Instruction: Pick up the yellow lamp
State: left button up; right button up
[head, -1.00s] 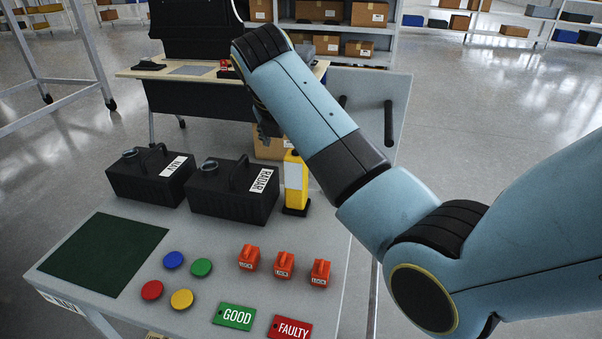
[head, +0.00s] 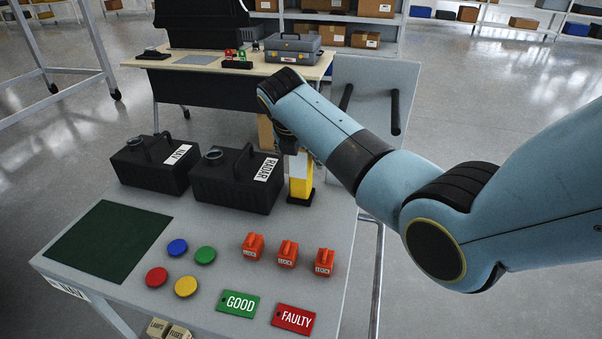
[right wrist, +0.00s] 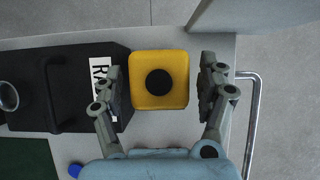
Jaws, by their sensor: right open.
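The yellow lamp (head: 300,178) stands upright on a black base on the grey table, right of the black RADAR box. Its upper part is hidden by my right gripper (head: 288,142) in the head view. In the right wrist view the lamp's yellow top (right wrist: 160,80) with a dark round spot shows from above. There my right gripper (right wrist: 160,88) is open, one finger on each side of the lamp, with a gap on the right; the left finger is close to the lamp. My left gripper is not in view.
The black RADAR box (head: 232,183) stands close beside the lamp, with the NAV box (head: 150,165) further left. Red locks (head: 288,252), coloured discs (head: 177,247) and GOOD (head: 238,304) and FAULTY (head: 293,319) tags lie in front. A metal rail (right wrist: 252,115) runs along the table's right side.

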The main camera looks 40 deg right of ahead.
grip_shut()
dwell(0.3)
jog(key=shift+r, duration=0.1)
